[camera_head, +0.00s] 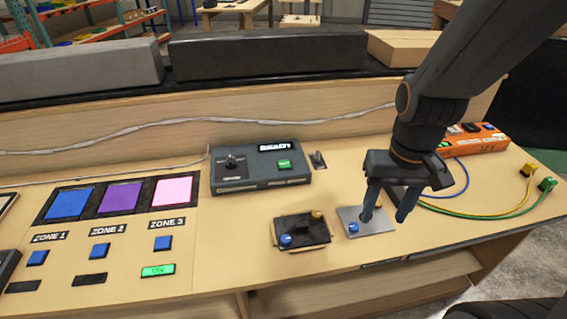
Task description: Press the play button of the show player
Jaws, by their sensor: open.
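The show player appears to be the dark grey box (235,178) at the back middle of the console, with a small display reading "READY". A green button (284,164) sits on its top at the right, and a dark knob or lever (232,162) at the left. My gripper (385,217) points down, open, to the right of and nearer than this box. It is over or beside a light grey plate (352,231) with a blue knob, and partly hides it. I cannot tell whether the fingertips touch the plate. The green button is clear of my gripper.
A dark plate (302,241) with blue and yellow knobs lies left of my gripper. A small lever (318,160) stands right of the grey box. An orange box (488,141) and cables (478,213) are at the right. Zone screens (120,197) and blue buttons fill the left.

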